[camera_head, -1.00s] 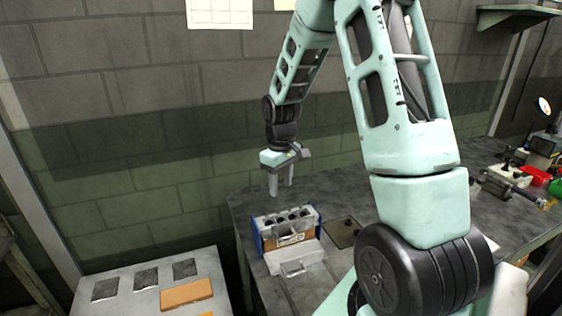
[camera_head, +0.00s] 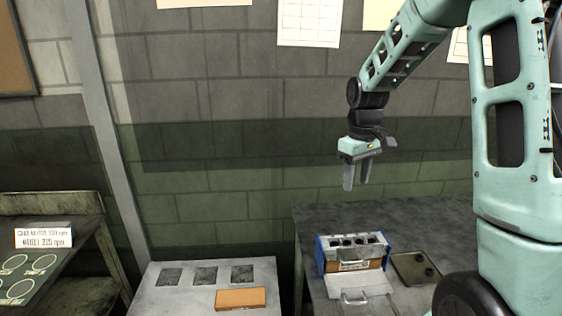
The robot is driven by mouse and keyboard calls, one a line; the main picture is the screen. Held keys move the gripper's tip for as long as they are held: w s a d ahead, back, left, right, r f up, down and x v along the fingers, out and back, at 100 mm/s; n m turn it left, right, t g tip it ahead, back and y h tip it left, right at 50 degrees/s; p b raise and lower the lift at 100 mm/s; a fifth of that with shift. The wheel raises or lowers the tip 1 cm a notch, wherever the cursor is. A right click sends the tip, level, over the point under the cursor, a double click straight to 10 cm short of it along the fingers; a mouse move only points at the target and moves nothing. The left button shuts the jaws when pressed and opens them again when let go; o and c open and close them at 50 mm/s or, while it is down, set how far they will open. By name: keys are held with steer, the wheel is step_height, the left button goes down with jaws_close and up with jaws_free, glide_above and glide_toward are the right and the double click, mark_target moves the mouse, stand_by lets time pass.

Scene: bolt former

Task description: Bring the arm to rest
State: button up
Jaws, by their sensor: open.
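My gripper (camera_head: 356,178) hangs from my arm with its fingers pointing down and apart. It is open and nothing shows between the fingers. It is above the workbench (camera_head: 440,222), clear of everything below it. Below it on the bench stands a blue-sided box (camera_head: 352,254) with several dark round holes in its top and an orange-brown front. My arm comes down from the upper right, and its large links cover the right side of the view.
A grey plate (camera_head: 170,301) with dark square recesses and an orange block (camera_head: 241,298) is at the lower middle. A tray (camera_head: 415,268) lies right of the box. A side table (camera_head: 60,206) with a sign (camera_head: 43,237) stands left. Brick wall is behind.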

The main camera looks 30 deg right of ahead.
steer(key=shift+a, duration=0.1)
steer(key=s+a+n, duration=0.2)
steer(key=a, duration=0.9)
steer(key=s+a+n, duration=0.1)
steer(key=s+a, duration=0.1)
steer(key=a, duration=0.9)
steer(key=s+a+f+n, duration=0.1)
steer(key=s+a+n, duration=0.3)
steer(key=s+a, duration=0.9)
steer(key=s, duration=0.4)
steer(key=shift+s+f+y, duration=0.2)
steer(key=shift+f+y, duration=0.1)
steer(key=shift+f, duration=0.05)
steer(key=shift+a, duration=0.1)
